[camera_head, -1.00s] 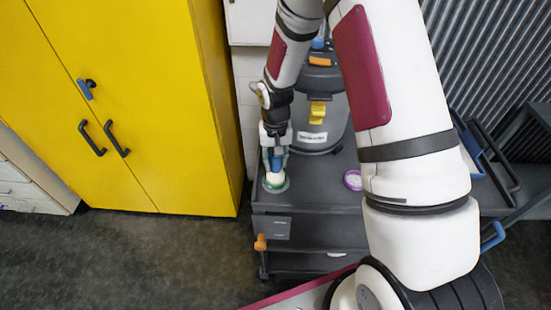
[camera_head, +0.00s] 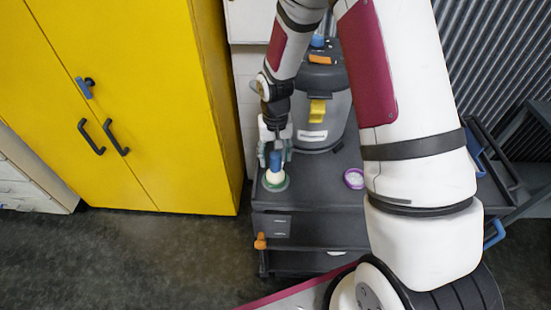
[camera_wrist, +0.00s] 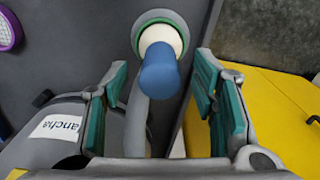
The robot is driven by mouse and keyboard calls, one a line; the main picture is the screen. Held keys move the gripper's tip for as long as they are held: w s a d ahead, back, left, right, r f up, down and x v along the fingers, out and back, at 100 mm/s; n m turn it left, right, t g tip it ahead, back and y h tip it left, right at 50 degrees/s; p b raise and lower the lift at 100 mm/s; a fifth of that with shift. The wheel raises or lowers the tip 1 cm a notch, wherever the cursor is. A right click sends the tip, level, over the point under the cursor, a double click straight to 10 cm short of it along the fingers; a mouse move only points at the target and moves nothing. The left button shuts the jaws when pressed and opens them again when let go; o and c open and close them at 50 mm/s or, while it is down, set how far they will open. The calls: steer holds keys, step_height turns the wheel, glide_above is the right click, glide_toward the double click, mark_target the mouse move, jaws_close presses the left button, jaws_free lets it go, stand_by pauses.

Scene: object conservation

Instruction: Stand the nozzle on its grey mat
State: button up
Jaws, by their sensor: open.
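The nozzle (camera_head: 275,165) has a blue upper part and a cream lower part. It stands upright on the round grey mat (camera_head: 286,187) at the cart's left front corner, with a green ring around its base. In the wrist view the blue end of the nozzle (camera_wrist: 160,75) points toward the camera, and the mat's rim (camera_wrist: 138,22) shows behind it. My gripper (camera_head: 276,151) is open just above the nozzle. Its teal-padded fingers (camera_wrist: 162,70) are spread to either side of the blue part, with gaps on both sides.
A purple ring (camera_head: 354,178) lies on the dark cart top (camera_head: 318,178) to the right. A grey canister machine (camera_head: 325,105) with yellow and orange parts stands behind. The yellow cabinet (camera_head: 150,100) is close on the left. The cart top between mat and purple ring is clear.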

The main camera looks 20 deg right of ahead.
step_height(320, 180, up, 10)
stand_by(0.3)
steer(key=shift+r, duration=0.1)
stand_by(0.3)
steer(key=s+r+n+t, duration=0.1)
steer(key=s+r+t, duration=0.1)
steer(key=s+r, duration=0.7)
steer(key=s+r+n+t, duration=0.15)
steer(key=s+r, duration=0.45)
steer(key=r, duration=0.6)
steer(key=s+r+t, duration=0.2)
steer(key=s, duration=0.5)
steer(key=shift+s+b, duration=0.4)
steer(key=shift+b, duration=0.05)
